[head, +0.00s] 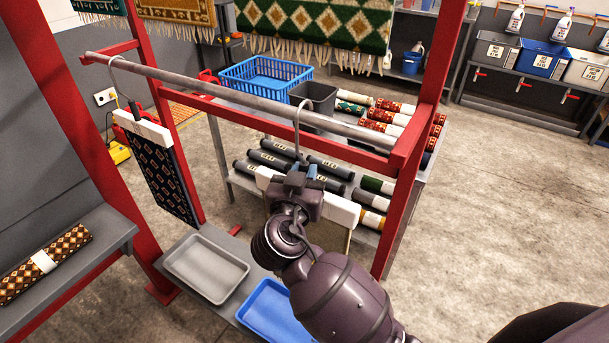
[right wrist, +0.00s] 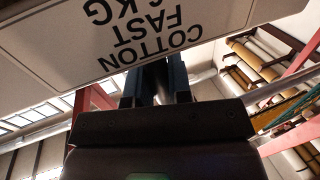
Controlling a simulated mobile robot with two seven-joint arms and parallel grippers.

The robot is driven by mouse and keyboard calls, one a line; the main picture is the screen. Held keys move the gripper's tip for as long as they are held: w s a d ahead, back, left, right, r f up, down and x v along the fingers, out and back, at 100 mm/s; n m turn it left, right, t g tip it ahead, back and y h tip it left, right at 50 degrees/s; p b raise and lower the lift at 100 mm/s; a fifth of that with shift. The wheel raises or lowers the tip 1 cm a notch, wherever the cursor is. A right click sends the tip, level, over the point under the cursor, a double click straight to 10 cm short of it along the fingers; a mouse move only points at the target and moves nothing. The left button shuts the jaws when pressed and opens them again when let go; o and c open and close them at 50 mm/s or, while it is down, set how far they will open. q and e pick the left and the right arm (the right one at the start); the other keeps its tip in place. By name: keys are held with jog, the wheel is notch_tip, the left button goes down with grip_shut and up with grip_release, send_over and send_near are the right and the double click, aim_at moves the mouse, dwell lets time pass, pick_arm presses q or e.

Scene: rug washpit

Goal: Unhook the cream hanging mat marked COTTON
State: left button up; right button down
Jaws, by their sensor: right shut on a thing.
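The cream mat's hanger has a pale clamp bar (head: 342,210), seen under the rail, partly covered by my right arm. Its grey hook (head: 298,112) curves over the grey rail (head: 235,92). My right gripper (head: 302,172) is shut on the hanger's stem just above the bar. In the right wrist view, the pale label face (right wrist: 150,35) reads COTTON FAST and a KG weight upside down, close above the fingers (right wrist: 157,82). The mat's cloth is mostly hidden behind my arm. My left gripper is not in view.
A dark patterned mat (head: 160,175) hangs at the rail's left. Red posts (head: 432,100) flank the rail. Behind stands a rack with a blue basket (head: 265,76), a grey bin (head: 318,97) and rolled mats. A grey tray (head: 206,270) and blue tray (head: 270,312) lie below.

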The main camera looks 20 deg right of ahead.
aim_at(303, 163)
jog(key=shift+r+p, duration=0.85)
jog(key=shift+r, duration=0.85)
jog(key=shift+a, duration=0.1)
